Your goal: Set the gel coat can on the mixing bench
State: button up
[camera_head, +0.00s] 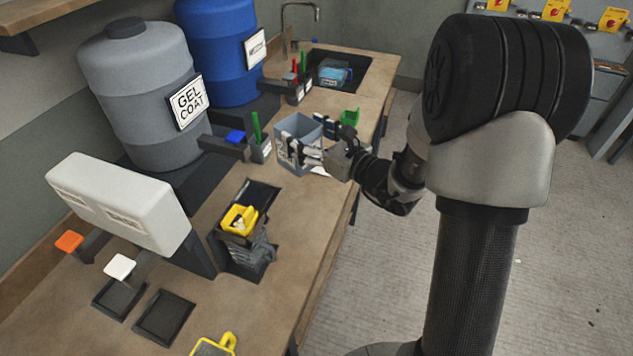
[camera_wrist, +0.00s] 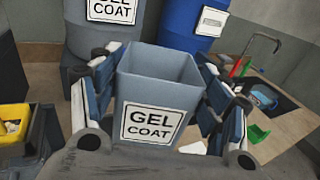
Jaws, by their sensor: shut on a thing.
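The gel coat can (camera_head: 301,130) is a grey, open-topped square container with a white GEL COAT label. In the head view it is at or just above the wooden mixing bench (camera_head: 300,210), near the front edge; I cannot tell whether its base touches. My gripper (camera_head: 312,142) is shut on it. In the wrist view the can (camera_wrist: 155,85) stands upright between the two blue-padded fingers of my gripper (camera_wrist: 158,100), one along each side. The can looks empty inside. Its base is hidden in the wrist view.
A grey GEL COAT drum (camera_head: 140,90) and a blue drum (camera_head: 225,50) stand behind the can. A sink (camera_head: 335,70) is at the far end. A white dispenser (camera_head: 120,205) and a dark stack with a yellow container (camera_head: 240,220) are nearer. A green item (camera_head: 350,117) lies beyond my gripper.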

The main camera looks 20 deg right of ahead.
notch_tip(320, 180, down, 18)
jog(key=b, duration=0.5)
jog(key=shift+f+b, duration=0.25)
jog(key=shift+b, duration=0.15)
jog(key=shift+w, duration=0.1)
jog(key=shift+f, duration=0.25)
jog(key=o, duration=2.1)
